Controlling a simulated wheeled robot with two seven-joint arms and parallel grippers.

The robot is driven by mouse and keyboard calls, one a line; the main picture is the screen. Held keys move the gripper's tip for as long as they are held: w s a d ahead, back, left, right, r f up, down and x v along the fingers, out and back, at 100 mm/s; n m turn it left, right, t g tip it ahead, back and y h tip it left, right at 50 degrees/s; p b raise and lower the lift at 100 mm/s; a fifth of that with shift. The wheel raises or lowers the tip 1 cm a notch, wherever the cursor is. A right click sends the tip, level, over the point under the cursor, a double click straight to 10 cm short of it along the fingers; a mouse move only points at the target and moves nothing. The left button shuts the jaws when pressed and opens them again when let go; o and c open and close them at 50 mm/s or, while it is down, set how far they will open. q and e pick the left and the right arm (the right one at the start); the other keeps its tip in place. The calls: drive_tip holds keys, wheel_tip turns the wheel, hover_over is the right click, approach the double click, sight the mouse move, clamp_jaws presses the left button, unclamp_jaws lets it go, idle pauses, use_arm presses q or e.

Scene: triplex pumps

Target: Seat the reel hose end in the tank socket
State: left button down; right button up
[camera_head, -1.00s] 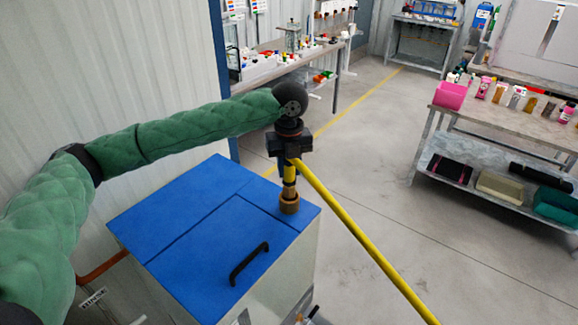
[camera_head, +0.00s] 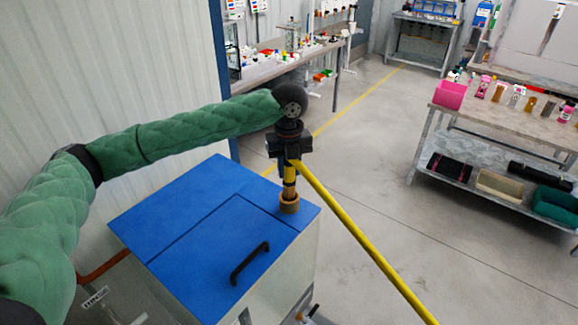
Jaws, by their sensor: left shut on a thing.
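My left gripper (camera_head: 290,160) comes in from the left at the end of the green padded arm. It is shut on the reel hose end (camera_head: 289,183), a yellow and black fitting pointing down. The yellow hose (camera_head: 365,245) runs from it down to the lower right. The tank (camera_head: 190,205) has a blue top with a black handle. The brown tank socket (camera_head: 289,203) stands on its back right corner. The hose end's lower tip is at the socket and appears to be inside it; how deep is hidden. My right gripper is not in view.
A workbench (camera_head: 262,70) with small parts stands behind the tank. Another bench (camera_head: 500,122) with a pink bin (camera_head: 450,94) and bottles stands at the right. The grey floor (camera_head: 375,180) between them is clear.

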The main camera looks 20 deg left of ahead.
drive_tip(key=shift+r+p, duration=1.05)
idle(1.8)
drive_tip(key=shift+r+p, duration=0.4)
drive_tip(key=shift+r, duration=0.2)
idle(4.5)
